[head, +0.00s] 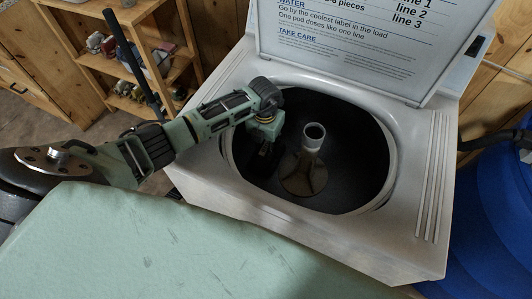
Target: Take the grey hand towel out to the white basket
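A white top-loading washing machine (330,240) stands in front of me with its lid (365,45) raised. Its round dark drum (350,175) has a pale agitator post (308,155) in the middle. My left arm comes in from the left, and my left gripper (262,165) points down inside the drum's left side, beside the agitator. The gripper is dark against the dark drum, so I cannot tell whether it is open or holds anything. I cannot make out the grey hand towel. The white basket is not in view. My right gripper is not in view.
The drum's rim surrounds my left gripper, and the raised lid stands behind it. A wooden shelf (135,60) with several small items is at the back left. A blue barrel-like object (495,225) stands at the right. Concrete floor (40,140) shows at the left.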

